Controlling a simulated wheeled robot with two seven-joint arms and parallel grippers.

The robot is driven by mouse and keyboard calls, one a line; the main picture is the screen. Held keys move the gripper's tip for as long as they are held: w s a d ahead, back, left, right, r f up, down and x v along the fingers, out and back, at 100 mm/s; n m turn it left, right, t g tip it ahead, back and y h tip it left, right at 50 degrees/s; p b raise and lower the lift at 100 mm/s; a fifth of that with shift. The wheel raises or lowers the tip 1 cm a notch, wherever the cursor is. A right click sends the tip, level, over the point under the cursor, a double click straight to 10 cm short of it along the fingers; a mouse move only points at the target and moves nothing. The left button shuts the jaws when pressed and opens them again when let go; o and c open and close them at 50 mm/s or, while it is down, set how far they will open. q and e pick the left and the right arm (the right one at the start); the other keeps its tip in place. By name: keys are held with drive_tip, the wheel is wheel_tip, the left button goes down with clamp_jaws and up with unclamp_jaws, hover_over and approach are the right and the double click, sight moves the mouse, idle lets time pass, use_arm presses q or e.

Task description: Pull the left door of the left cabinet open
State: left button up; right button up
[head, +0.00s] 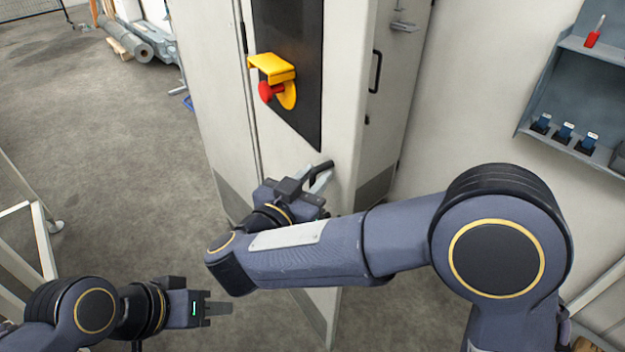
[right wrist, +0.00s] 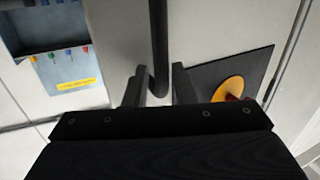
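The pale cabinet door (head: 292,158) with a black panel (head: 305,100) stands in the middle of the head view. Its black bar handle (head: 322,168) is low, near the door's right edge; the handle also shows as a dark bar in the right wrist view (right wrist: 158,45). My right gripper (head: 316,184) is at this handle. In the right wrist view the two fingers (right wrist: 159,88) stand on either side of the bar's end, with visible gaps. My left gripper (head: 220,308) is low at left, away from the cabinet and empty; its finger gap is unclear.
A red knob on a yellow mount (head: 275,85) juts from the black panel. A second pale door with a black handle (head: 375,72) lies to the right. A grey wall shelf (head: 570,95) with tools is at far right. The floor at left (head: 110,150) is mostly clear.

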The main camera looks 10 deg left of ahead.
drive_tip(key=s+d+r, duration=0.2)
drive_tip(key=s+r, duration=0.9)
drive_tip(key=s, duration=0.2)
drive_tip(key=shift+s, duration=0.35)
